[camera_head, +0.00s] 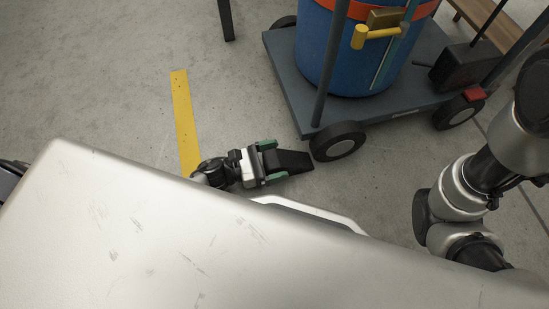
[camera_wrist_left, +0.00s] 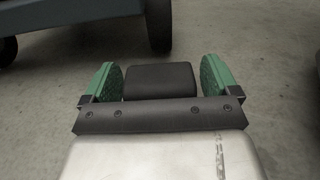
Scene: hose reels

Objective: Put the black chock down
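The black chock (camera_head: 294,161) is a dark wedge between the green-tipped fingers of my left gripper (camera_head: 272,162). Its thin end points right, toward the front wheel (camera_head: 338,142) of the grey cart, with little room between them. Whether the chock's underside touches the floor cannot be seen. My right arm is at the right of the head view, but its gripper is out of view.
The grey cart (camera_head: 285,75) carries a blue drum (camera_head: 335,50) with an orange band. A yellow strip (camera_head: 184,120) lies on the concrete floor left of the gripper. The floor (camera_head: 110,80) at upper left is mostly clear. A dark post (camera_head: 226,18) stands at the top.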

